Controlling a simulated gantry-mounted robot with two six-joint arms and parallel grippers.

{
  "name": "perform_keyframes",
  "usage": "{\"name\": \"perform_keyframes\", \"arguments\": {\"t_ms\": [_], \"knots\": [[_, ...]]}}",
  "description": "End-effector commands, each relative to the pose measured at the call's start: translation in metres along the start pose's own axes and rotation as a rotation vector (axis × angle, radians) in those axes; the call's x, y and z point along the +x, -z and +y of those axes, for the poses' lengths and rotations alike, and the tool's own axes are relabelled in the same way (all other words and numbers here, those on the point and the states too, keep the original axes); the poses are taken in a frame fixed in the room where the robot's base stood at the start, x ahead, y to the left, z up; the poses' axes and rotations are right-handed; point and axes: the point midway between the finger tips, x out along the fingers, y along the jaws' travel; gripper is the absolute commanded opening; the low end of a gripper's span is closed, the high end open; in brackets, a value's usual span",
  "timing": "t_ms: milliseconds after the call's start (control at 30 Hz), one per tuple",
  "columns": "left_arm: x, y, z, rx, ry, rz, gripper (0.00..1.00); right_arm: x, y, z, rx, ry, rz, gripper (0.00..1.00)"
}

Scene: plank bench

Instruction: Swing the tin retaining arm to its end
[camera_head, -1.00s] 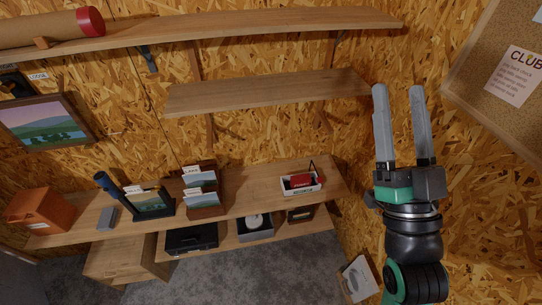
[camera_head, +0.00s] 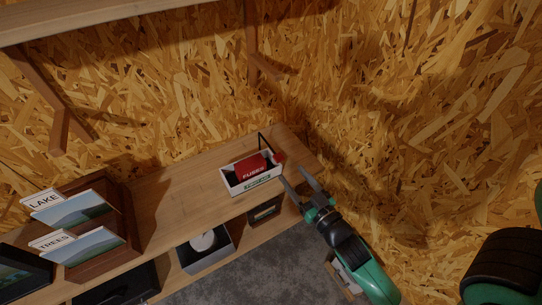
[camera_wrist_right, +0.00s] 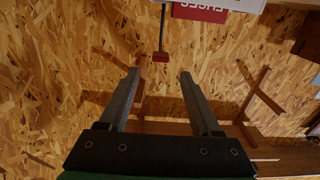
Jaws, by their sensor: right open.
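The red tin marked FUSES (camera_head: 252,170) sits in a white open holder (camera_head: 256,187) on the right end of the plank shelf. A thin black retaining arm (camera_head: 261,143) rises behind the tin and bends right, down to a red tip. In the right wrist view the black rod (camera_wrist_right: 163,24) ends in a red tip (camera_wrist_right: 161,57) just ahead of the fingertips, roughly between them. My right gripper (camera_head: 294,176) is open and empty, just right of the holder; whether it touches the arm cannot be told. My left gripper is not in view.
The shelf (camera_head: 190,190) is clear left of the holder, up to a wooden card rack (camera_head: 118,225). A lower shelf holds a grey box with a white round thing (camera_head: 203,242). The chipboard wall (camera_head: 370,120) stands close behind and to the right.

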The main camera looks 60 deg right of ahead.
Motion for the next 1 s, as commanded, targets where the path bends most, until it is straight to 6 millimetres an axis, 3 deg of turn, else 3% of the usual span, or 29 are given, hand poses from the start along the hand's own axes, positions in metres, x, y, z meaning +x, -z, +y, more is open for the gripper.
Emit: {"name": "perform_keyframes", "arguments": {"t_ms": [167,400,600,967,1000], "knots": [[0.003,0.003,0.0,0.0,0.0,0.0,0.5,0.018,0.003,0.0,0.001,-0.001,0.002,0.65],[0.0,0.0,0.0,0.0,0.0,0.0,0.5,0.071,0.001,0.0,0.002,0.0,0.004,0.65],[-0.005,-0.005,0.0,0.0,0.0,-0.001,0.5,0.106,0.001,0.0,0.0,0.0,0.002,0.65],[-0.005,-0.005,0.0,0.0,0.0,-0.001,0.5,0.116,0.002,-0.001,0.001,0.001,0.0,0.65],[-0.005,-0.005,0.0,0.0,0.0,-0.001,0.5,0.116,0.002,-0.001,0.001,0.001,0.0,0.61]]}}
